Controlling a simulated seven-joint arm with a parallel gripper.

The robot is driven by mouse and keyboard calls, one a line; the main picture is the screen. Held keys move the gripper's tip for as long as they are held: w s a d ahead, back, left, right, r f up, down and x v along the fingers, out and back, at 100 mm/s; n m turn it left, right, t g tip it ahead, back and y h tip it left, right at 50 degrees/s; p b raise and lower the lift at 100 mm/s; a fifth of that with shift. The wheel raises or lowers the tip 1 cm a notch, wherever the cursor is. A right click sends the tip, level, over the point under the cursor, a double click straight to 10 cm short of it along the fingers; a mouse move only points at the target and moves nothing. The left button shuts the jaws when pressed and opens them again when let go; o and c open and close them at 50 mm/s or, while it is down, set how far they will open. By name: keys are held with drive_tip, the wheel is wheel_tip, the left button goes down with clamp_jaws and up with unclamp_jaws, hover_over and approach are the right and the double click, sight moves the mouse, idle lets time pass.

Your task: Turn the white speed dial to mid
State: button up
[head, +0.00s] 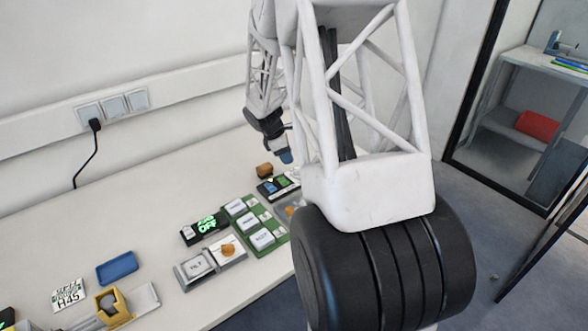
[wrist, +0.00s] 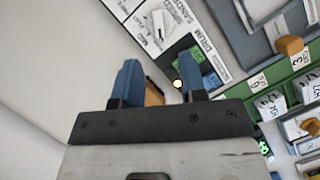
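The white speed dial (wrist: 160,24) is at the top of the wrist view, on a white panel lettered "SANDER SPEED" with a "MID" mark near its left edge. Which mark the dial points to is too small to tell. I cannot make out the dial in the head view; my arm covers part of that area. My gripper (wrist: 160,80) has two blue fingers standing apart, with the dial beyond their tips and not between them. In the head view, my gripper (head: 285,156) is above the far end of the row of panels.
A brown-orange block (head: 264,170) stands near my gripper; it shows partly hidden beside the left finger in the wrist view (wrist: 154,93). Green panel with white buttons (head: 240,208), black display reading "OFF" (head: 205,228) and blue tray (head: 117,268) lie nearer.

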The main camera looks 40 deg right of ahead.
sight(294, 170)
drive_tip(key=shift+x, duration=3.45)
clamp_jaws()
